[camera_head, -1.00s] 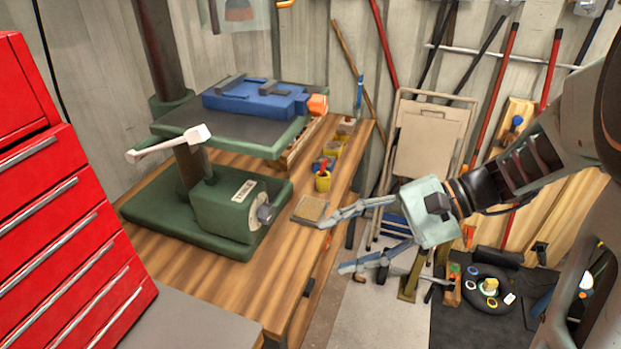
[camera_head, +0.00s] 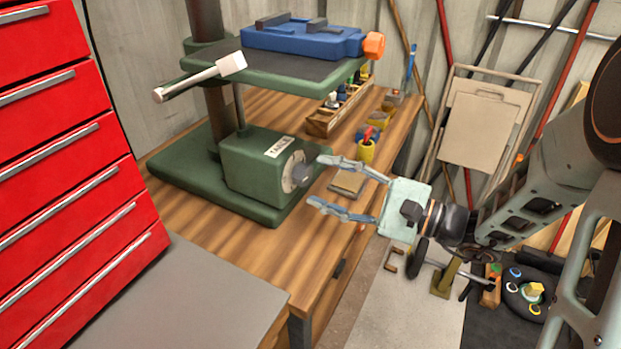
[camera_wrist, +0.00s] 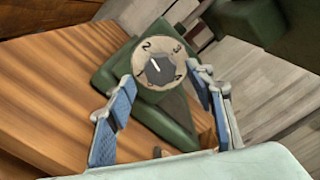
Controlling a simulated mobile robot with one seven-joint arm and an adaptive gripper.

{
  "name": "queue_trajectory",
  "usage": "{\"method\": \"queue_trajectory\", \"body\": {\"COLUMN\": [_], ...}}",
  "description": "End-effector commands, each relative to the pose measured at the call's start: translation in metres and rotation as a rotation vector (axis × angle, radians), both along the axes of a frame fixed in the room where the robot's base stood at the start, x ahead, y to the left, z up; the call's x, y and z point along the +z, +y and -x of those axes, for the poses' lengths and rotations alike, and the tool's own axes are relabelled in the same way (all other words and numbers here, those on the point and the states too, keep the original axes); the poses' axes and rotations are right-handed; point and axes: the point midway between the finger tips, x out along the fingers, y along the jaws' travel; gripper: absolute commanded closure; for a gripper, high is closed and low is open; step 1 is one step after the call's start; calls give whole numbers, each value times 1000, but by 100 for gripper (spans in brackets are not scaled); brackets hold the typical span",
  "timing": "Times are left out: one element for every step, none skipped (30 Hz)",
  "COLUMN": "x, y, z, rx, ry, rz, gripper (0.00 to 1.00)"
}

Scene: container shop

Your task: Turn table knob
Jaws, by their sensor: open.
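The table knob (camera_head: 301,173) is a dark grey knob on a round pale dial on the green box labelled "TABLE" (camera_head: 262,165) at the base of the drill press. In the wrist view the knob (camera_wrist: 160,70) shows a white pointer line, and the dial face (camera_wrist: 147,93) bears numbers, with 2, 3 and 4 readable. My gripper (camera_head: 314,181) is open, its two fingers pointing left at the knob. In the wrist view my gripper (camera_wrist: 165,108) has one finger on each side below the dial. The fingertips look close to the knob but not closed on it.
The wooden workbench (camera_head: 255,255) carries the press. Its green table (camera_head: 215,70) with a blue vise (camera_head: 305,42) overhangs the box. Red drawers (camera_head: 70,190) stand left.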

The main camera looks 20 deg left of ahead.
Motion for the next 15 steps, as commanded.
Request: {"method": "queue_trajectory", "body": {"x": [0, 0, 0, 0, 0, 0, 0, 0, 0, 0, 0, 0, 0, 0, 0], "y": [9, 14, 19, 23, 26, 29, 32, 33, 35, 36, 36, 37, 37, 37, 37], "z": [1, 0, -1, -1, -1, -2, -2, -2, -2, -3, -3, -3, -3, -3, -3], "rx": [4, 4, 3, 4, 3, 2, 2, 2, 1, 1, 0, 0, 0, 0, 0], "ry": [-1, 0, 0, 0, 0, 1, 1, 1, 1, 1, 1, 1, 1, 1, 1], "rz": [-1, -1, -1, 0, -1, -1, -1, 0, 0, 0, 1, 0, 0, 0, 0], "gripper": [51, 51, 51, 51, 51, 51, 51, 51, 51, 51, 51, 51, 51, 51, 51]}}
